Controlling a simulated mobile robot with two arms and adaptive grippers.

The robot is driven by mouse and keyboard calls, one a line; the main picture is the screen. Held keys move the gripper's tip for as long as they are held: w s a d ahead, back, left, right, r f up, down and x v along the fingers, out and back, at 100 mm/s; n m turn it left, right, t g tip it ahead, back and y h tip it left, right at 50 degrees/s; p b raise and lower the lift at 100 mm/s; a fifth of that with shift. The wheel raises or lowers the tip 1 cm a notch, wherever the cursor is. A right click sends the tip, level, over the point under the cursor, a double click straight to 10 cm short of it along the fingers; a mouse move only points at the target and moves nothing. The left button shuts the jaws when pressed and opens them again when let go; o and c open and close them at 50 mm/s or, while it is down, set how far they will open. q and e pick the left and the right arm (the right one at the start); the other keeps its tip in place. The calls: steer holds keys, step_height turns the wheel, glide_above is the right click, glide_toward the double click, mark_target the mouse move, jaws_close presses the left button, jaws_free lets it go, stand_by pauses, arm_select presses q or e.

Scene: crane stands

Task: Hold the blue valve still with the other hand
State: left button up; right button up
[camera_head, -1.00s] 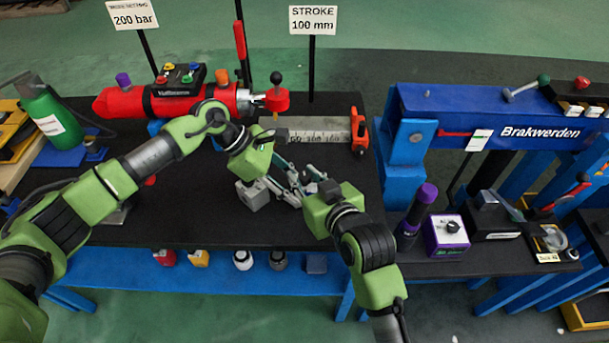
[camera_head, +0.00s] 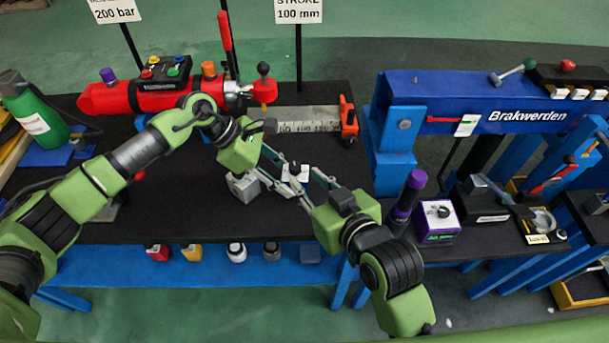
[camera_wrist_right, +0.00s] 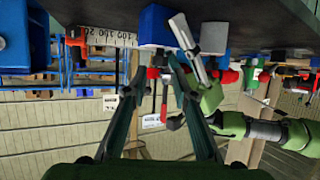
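A blue block (camera_wrist_right: 158,26), which looks like the valve, hangs from the upside-down tabletop in the right wrist view.
A grey block (camera_head: 244,187) stands just left of the fingers. Behind are a red cylinder (camera_head: 135,99) and a ruler (camera_head: 300,121) with an orange end (camera_head: 347,119). The blue press frame (camera_head: 440,85) stands right. The black table's (camera_head: 190,210) front middle is clear.

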mark_target(298, 167)
stand_by(0.3)
steer(key=n+y, duration=0.1)
steer(key=d+f+n+g+y, duration=0.1)
steer(key=n, duration=0.1)
steer(key=shift+d+f+g+y, duration=0.1)
steer(key=shift+f+g+y, duration=0.2)
steer(key=shift+d+r+n+g+y, duration=1.45)
steer(key=shift+d+r+y, duration=0.2)
steer(key=shift+d, duration=0.45)
steer(key=shift+h, duration=0.25)
steer(key=x, duration=1.1)
steer(key=shift+w, duration=0.3)
steer(key=shift+r, duration=0.1)
jaws_close()
